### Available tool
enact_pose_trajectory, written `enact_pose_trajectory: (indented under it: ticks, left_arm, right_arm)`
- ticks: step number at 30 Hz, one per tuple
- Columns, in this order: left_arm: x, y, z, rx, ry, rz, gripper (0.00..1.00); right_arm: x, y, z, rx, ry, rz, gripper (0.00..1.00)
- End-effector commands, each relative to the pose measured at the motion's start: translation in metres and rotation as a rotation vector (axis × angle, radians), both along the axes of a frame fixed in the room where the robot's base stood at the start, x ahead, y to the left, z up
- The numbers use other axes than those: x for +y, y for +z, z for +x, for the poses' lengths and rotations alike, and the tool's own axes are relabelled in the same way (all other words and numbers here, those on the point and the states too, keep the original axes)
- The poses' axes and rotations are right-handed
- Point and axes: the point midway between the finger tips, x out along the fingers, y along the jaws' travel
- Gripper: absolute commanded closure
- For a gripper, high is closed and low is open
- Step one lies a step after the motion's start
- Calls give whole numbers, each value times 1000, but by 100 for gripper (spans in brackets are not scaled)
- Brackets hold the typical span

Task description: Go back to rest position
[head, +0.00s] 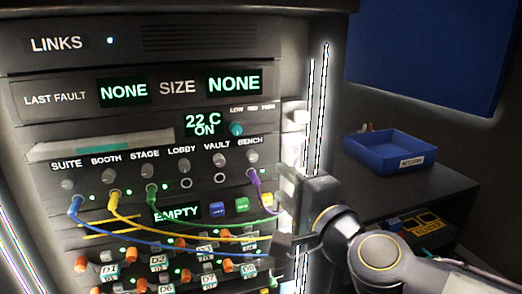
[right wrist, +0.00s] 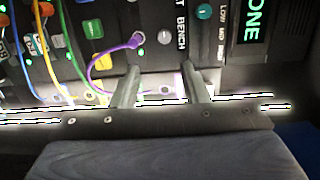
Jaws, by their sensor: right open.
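My right gripper (head: 281,210) is in front of the right edge of the rack panel (head: 110,265), with its arm coming in from the lower right. In the right wrist view the same gripper (right wrist: 160,70) has its two fingers spread, with nothing between them. A purple cable (head: 262,197) is plugged in under the BENCH knob and runs down behind the gripper. In the right wrist view the purple cable (right wrist: 108,54) curves beside one finger; I cannot tell if they touch. My left gripper is out of view.
Blue (head: 125,235), yellow (head: 150,231) and green (head: 200,219) cables hang across the panel from SUITE, BOOTH and STAGE. LOBBY and VAULT show bare rings. A blue tray (head: 375,164) sits on a dark side table (head: 462,185) at right, beyond my forearm.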

Motion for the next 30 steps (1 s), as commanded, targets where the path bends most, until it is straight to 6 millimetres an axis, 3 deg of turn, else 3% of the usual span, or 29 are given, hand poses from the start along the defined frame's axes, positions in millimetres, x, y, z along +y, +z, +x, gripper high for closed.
enact_pose_trajectory:
  ticks: [2, 7, 12, 15, 20, 30]
  left_arm:
    - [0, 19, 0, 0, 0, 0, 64]
    - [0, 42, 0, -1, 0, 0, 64]
    - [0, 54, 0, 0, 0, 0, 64]
    - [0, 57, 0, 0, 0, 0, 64]
    - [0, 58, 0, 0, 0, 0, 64]
    - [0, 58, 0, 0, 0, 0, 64]
  right_arm:
    - [-30, -8, -20, -24, 65, -206, 59]
    - [-86, -90, -91, 82, 272, -708, 59]
    - [-128, -158, -160, 263, 442, -993, 59]
    - [-142, -181, -188, 346, 509, -1074, 59]
    - [-152, -197, -208, 405, 559, -1123, 59]
    - [-152, -197, -208, 406, 563, -1125, 59]
